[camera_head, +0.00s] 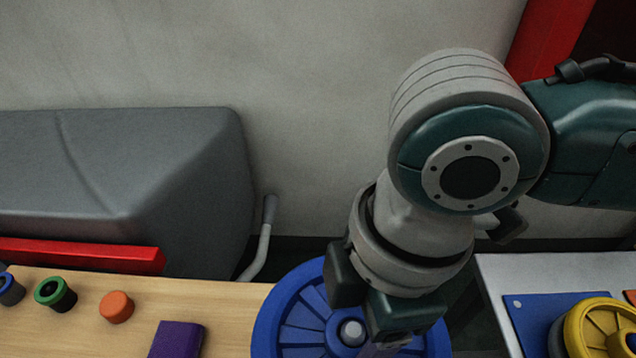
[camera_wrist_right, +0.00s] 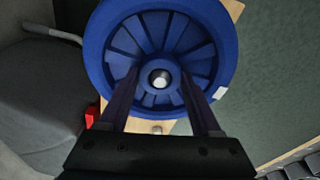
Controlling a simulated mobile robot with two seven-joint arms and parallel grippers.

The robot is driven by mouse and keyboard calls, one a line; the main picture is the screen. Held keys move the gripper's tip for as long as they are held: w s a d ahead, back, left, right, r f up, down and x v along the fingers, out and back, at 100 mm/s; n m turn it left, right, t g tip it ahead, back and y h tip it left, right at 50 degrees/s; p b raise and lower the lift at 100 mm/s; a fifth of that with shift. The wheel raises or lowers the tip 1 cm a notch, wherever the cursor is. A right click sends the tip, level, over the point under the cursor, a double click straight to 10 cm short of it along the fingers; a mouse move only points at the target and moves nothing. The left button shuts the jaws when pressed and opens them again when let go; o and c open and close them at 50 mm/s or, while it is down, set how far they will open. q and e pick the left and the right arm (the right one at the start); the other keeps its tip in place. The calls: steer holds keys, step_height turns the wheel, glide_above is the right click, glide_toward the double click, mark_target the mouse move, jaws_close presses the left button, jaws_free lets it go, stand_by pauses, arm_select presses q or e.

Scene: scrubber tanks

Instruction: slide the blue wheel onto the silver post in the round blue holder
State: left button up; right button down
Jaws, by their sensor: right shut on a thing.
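The blue wheel (camera_head: 313,298) is a round spoked disc at the bottom centre of the head view, and it fills the top of the right wrist view (camera_wrist_right: 150,38). The silver post (camera_wrist_right: 160,79) shows as a round tip in the middle of the hub, also in the head view (camera_head: 351,332). My right gripper (camera_wrist_right: 160,88) is over the wheel, its two fingers on either side of the hub and shut on it. How far the wheel sits down the post is hidden. The round blue holder cannot be told apart from the wheel. My left gripper is out of view.
A wooden table (camera_head: 235,300) at left carries a purple block (camera_head: 176,341), an orange piece (camera_head: 117,307), a green ring (camera_head: 55,293) and a blue-rimmed piece (camera_head: 10,289).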

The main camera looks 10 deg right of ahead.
steer(key=shift+f, duration=0.1)
stand_by(0.7)
steer(key=shift+f+p, duration=0.15)
steer(key=shift+p, duration=0.35)
stand_by(0.4)
steer(key=shift+f, duration=0.25)
stand_by(0.6)
steer(key=shift+f+p, duration=0.3)
steer(key=shift+p, duration=0.25)
stand_by(0.8)
steer(key=shift+c, duration=1.1)
jaws_free()
steer(key=shift+o, duration=1.1)
steer(key=shift+f, duration=0.1)
steer(key=shift+r, duration=0.2)
